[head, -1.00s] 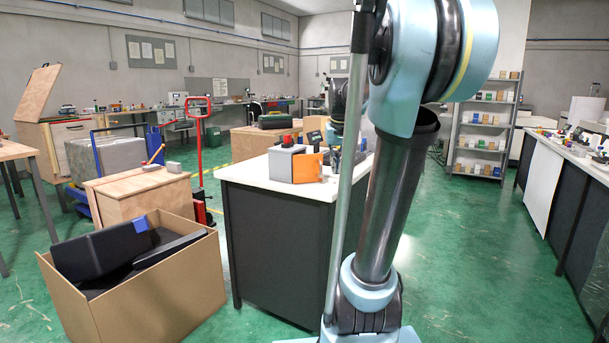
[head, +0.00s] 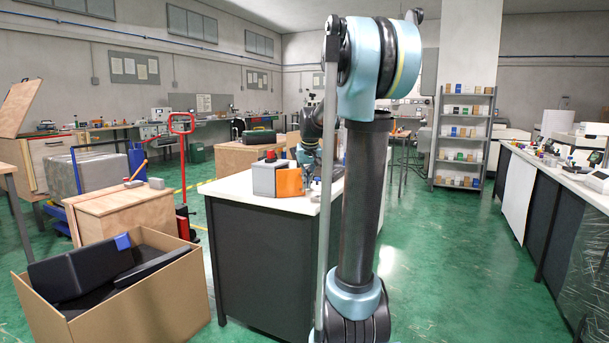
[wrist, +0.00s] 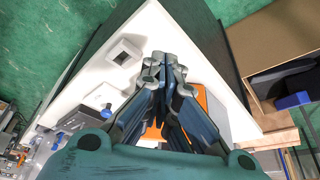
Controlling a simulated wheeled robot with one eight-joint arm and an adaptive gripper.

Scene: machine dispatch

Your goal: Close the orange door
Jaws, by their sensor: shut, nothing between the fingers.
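The orange door (head: 289,182) is on the front of a small grey box (head: 264,180) with a red knob on top. The box stands on the white-topped counter (head: 237,191). In the head view the door looks close against the box, but I cannot tell if a gap remains. My gripper (head: 309,165) is just right of the door, partly hidden by my arm. In the wrist view my gripper (wrist: 162,62) is shut and empty, with its fingertips over the white top. Orange (wrist: 203,98) shows behind and beside the fingers, and they hide much of it.
A small white device (wrist: 125,50) lies on the counter near the fingertips. A cardboard box with black parts (head: 165,300) stands on the floor at the left. A wooden crate (head: 120,212) is behind it. Green floor is clear to the right.

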